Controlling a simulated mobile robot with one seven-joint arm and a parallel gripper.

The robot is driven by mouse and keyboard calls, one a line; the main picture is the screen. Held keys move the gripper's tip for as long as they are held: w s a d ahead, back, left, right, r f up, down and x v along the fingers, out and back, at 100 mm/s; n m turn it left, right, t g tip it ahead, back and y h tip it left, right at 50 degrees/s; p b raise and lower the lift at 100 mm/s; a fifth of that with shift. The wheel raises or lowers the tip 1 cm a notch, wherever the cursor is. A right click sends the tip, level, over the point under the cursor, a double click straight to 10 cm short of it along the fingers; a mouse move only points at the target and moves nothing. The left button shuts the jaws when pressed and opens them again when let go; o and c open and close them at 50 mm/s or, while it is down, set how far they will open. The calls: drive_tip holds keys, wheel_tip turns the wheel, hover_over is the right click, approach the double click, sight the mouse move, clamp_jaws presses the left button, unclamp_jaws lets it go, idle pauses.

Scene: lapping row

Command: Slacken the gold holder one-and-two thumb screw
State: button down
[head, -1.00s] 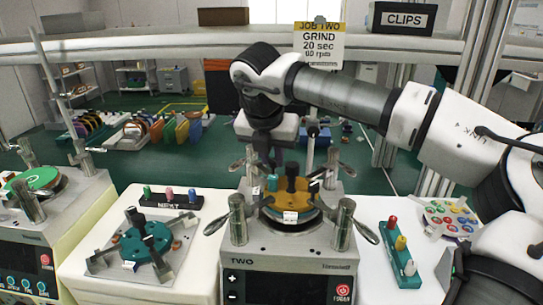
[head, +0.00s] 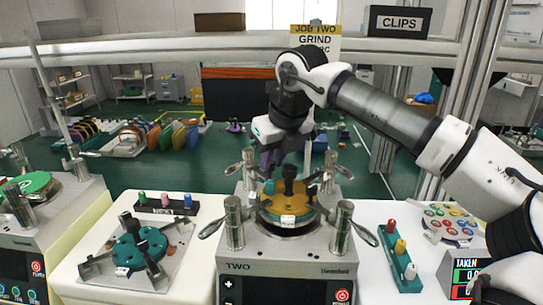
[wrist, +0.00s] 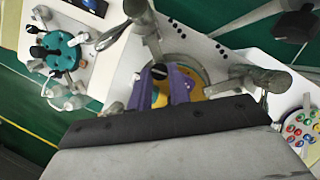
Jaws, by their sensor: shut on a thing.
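The gold holder (head: 283,207) sits on the round plate of the middle machine marked TWO. A tall black knob stands at its middle, with a teal piece (head: 269,187) to its left. My gripper (head: 271,163) comes down from above at the holder's back left, its wrist tilted. In the wrist view, my purple fingers (wrist: 163,86) are closed around a small black thumb screw (wrist: 160,73) over the gold holder (wrist: 190,75). The fingers hide most of that screw, and I cannot read its numbers.
Metal posts with lever handles (head: 342,226) stand close around the plate. A teal holder (head: 140,247) lies on a stand at left. A teal rack with coloured pegs (head: 398,258) and a tray of coloured discs (head: 447,220) are at right. A rail crosses behind.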

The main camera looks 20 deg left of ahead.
drive_tip(key=n+p, duration=0.1)
drive_tip(key=n, duration=0.1)
drive_tip(key=n+g+p, duration=0.1)
drive_tip(key=n, duration=0.1)
drive_tip(key=shift+w+r+g+y, duration=0.15)
drive_tip(key=shift+w+g+y, duration=0.05)
drive_tip(key=shift+g+y, duration=0.1)
drive_tip(key=shift+w+d+n+g+p, duration=0.1)
drive_tip(key=shift+n+g+p, duration=0.5)
drive_tip(key=shift+n, duration=1)
drive_tip(key=c, duration=1.6)
unclamp_jaws()
drive_tip(key=b+v, duration=0.1)
drive_tip(key=v, duration=1.2)
drive_tip(key=shift+w+d+r+b, duration=0.1)
drive_tip(key=shift+d+r+b, duration=0.15)
drive_tip(key=shift+b, duration=0.15)
drive_tip(key=shift+f, duration=0.1)
